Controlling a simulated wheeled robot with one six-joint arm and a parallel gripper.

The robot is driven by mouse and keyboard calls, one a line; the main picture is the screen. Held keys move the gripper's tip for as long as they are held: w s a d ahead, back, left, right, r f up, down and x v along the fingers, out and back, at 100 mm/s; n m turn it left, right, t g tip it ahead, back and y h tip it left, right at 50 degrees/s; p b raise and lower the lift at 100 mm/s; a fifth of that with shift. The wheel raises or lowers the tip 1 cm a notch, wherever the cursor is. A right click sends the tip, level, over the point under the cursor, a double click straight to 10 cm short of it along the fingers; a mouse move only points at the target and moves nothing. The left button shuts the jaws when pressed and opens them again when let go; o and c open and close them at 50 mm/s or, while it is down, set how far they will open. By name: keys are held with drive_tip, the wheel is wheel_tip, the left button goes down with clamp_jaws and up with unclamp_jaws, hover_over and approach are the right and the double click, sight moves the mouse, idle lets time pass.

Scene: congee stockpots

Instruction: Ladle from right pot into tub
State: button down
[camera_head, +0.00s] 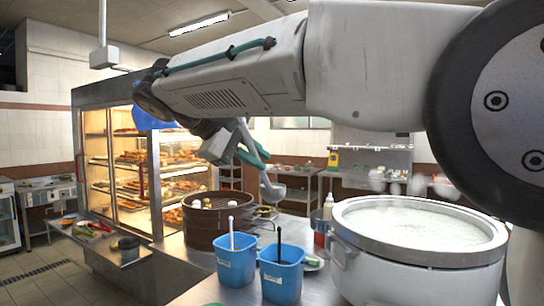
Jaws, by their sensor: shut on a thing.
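One large steel pot (385,262) stands at the right, filled close to its rim with pale, whitish congee (410,222). Two blue tubs stand left of it on the counter: one at the left (237,262) with a white handle sticking out, and one nearer the pot (281,280) with a dark handle sticking out. My gripper (248,155) is shut on a ladle (272,190). The ladle hangs with its bowl down, in the air above and behind the tubs, left of the pot. I cannot see what is in the bowl. The tubs' contents are hidden.
A round brown steamer (205,226) with pale buns stands behind the left tub. A bottle (328,208) stands beside the pot. A lit glass food cabinet (135,165) is at the left. Shelves (370,160) stand at the back. My arm spans the top and hides part of the room.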

drive_tip(key=s+a, duration=0.2)
drive_tip(key=a, duration=0.5)
wheel_tip(320, 180, down, 32)
drive_tip(key=shift+a+r, duration=0.2)
drive_tip(key=shift+r, duration=0.05)
idle(1.4)
drive_tip(key=shift+f, duration=0.1)
drive_tip(key=shift+f, duration=0.5)
idle(0.3)
drive_tip(key=shift+w+a+m+g+y, duration=0.15)
drive_tip(key=shift+m+g+y, duration=0.3)
drive_tip(key=shift+m, duration=0.4)
drive_tip(key=shift+w+a+m+g+y, duration=0.15)
drive_tip(key=shift+m+g+y, duration=0.1)
drive_tip(key=shift+m+y, duration=0.45)
